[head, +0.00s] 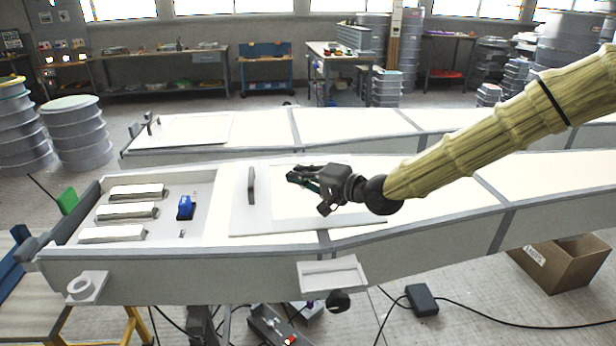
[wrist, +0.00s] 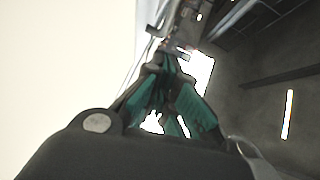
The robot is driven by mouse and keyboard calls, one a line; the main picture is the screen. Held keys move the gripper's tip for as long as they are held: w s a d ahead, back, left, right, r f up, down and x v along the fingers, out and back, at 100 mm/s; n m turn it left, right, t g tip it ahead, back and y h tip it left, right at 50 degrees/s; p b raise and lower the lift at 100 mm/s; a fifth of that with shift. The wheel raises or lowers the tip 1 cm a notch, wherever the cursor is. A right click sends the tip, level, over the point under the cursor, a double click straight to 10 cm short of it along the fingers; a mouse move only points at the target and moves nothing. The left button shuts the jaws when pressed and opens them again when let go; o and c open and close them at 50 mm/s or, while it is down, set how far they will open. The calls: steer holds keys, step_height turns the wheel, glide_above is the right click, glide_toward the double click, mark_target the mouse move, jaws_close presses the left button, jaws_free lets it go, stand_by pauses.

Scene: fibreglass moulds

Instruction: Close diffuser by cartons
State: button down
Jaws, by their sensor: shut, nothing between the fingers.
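A white diffuser panel (head: 278,222) with an upright grey handle (head: 252,185) lies on the near long light housing. It sits to the right of an open bay (head: 205,200), which is uncovered. My gripper (head: 292,178) is over the panel, right of the handle, with its fingers pointing left towards it. A gap shows between fingertips and handle in the head view. The gripper is shut and empty; its green-sided fingers also show in the wrist view (wrist: 165,60), meeting at the tips. A brown carton (head: 562,262) stands on the floor at the right, beside this housing.
The bay holds white bars (head: 127,211) and a blue part (head: 185,207). A second long housing behind has its own panel (head: 185,130) and handle (head: 150,127). A small white tray (head: 333,275) and a ring bracket (head: 83,287) stick out in front. Cables cross the floor.

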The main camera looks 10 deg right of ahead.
mark_target(269, 190)
steer(key=x, duration=0.6)
steer(key=shift+s+a, duration=0.3)
steer(key=shift+a, duration=0.05)
steer(key=shift+a+f+p, duration=0.15)
steer(key=shift+a+p, duration=0.05)
steer(key=shift+a, duration=0.45)
steer(key=shift+a+f+p, duration=0.15)
steer(key=shift+a, duration=0.55)
steer(key=shift+a, duration=0.1)
